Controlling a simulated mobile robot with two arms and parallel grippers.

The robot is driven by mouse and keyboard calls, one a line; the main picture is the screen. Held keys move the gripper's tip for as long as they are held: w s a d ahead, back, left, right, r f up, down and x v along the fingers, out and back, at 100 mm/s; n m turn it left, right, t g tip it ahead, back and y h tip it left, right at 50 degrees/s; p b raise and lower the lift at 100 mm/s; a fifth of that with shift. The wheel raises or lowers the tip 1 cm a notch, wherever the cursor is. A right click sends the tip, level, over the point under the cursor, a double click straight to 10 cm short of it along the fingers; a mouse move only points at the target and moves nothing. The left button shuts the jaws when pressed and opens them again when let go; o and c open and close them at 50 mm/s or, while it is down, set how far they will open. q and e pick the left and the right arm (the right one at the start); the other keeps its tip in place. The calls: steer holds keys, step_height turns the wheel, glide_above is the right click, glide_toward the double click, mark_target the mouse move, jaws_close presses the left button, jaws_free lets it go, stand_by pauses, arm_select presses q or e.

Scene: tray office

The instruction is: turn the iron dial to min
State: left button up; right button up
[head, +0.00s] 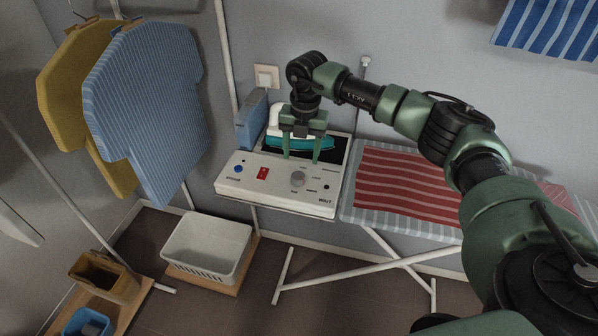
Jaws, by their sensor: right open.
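The iron station (236,193) is a white unit with a sloped front panel at the end of the ironing board. Its dial (297,178) is a round grey knob on that panel, with small labels around it too small to read. A red switch (262,173) and a blue button (238,169) sit to its left. The teal and white iron (273,141) rests on top, partly hidden by my gripper. My right gripper (301,157) points down with its fingers apart and empty, just above and behind the dial. My left gripper is not in view.
A striped red cloth (405,185) lies on the ironing board (365,213) to the right. A white basket (207,246) stands below left. Blue and yellow shirts (150,95) hang at left. A blue box (250,121) stands behind the station.

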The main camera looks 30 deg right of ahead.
mark_target(298, 176)
steer(key=f, duration=0.2)
steer(key=f+p, duration=0.1)
steer(key=f, duration=0.2)
steer(key=f+p, duration=0.1)
steer(key=f, duration=0.1)
steer(key=shift+w+a+f, duration=0.2)
steer(key=shift+a+f, duration=0.1)
jaws_close()
